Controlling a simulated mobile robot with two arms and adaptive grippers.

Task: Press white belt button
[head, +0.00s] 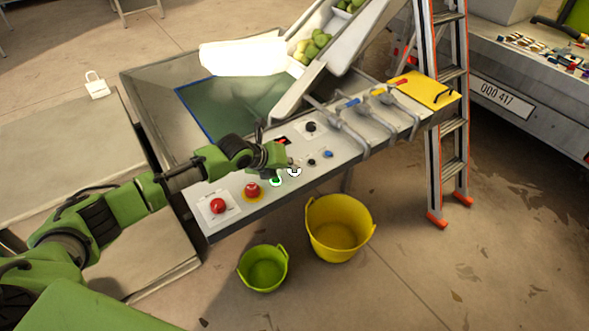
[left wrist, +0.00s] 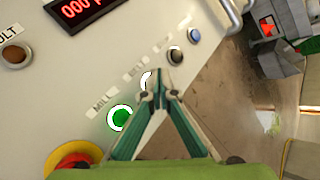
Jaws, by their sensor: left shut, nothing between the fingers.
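The white belt button (head: 294,172) sits on the sloped front of the grey control panel (head: 232,197), just right of the green button (head: 277,181). In the left wrist view the white button (left wrist: 146,80) is partly hidden behind my fingertips, beside the BELT label. The green button (left wrist: 120,117) by the MILL label shows clear of the fingers. My left gripper (left wrist: 158,78) is shut and empty, its tips over or right beside the white button; I cannot tell whether they touch it. In the head view my left gripper (head: 284,168) hangs over the panel. My right gripper is not in view.
A black button (head: 311,162) and a blue button (head: 328,154) continue the row to the right. Red buttons (head: 218,205) are at the left. Yellow (head: 340,228) and green (head: 263,269) buckets stand below. A ladder (head: 434,120) stands at the right.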

